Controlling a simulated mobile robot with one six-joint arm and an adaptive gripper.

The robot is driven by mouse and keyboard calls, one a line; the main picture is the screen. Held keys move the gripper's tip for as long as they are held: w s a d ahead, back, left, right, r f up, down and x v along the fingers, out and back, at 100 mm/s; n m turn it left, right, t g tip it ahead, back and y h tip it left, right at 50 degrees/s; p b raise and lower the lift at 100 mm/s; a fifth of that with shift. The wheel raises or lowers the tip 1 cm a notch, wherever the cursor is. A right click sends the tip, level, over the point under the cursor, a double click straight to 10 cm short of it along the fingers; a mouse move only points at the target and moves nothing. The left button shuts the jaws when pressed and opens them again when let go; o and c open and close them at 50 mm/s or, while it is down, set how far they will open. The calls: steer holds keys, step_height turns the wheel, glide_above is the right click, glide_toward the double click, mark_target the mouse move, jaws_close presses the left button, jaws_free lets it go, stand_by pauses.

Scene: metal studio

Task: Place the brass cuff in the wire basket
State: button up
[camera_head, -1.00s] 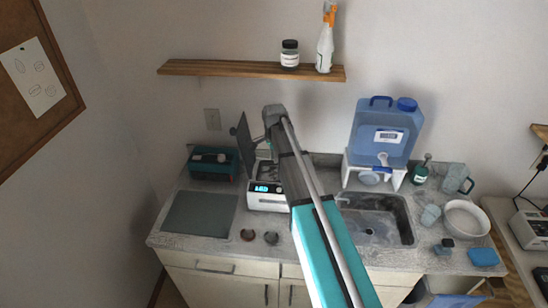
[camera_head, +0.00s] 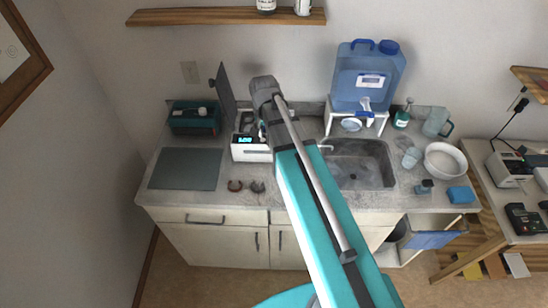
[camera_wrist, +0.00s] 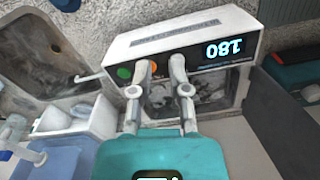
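In the head view the appliance (camera_head: 251,154) stands at the back of the counter, partly behind my arm. Two small open rings lie on the counter in front: a reddish one (camera_head: 235,186) and a duller one (camera_head: 257,186). I cannot tell which is the brass cuff.
The appliance's dark lid (camera_head: 228,96) stands open. A grey mat (camera_head: 186,168) and teal box (camera_head: 194,117) lie left. The sink (camera_head: 358,165), blue water container (camera_head: 368,76) and white bowl (camera_head: 445,160) are right. Bare counter surrounds the rings.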

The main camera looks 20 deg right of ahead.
steer(key=s+n, duration=0.6)
steer(key=s, duration=0.5)
steer(key=shift+s, duration=0.4)
steer(key=shift+a, duration=0.1)
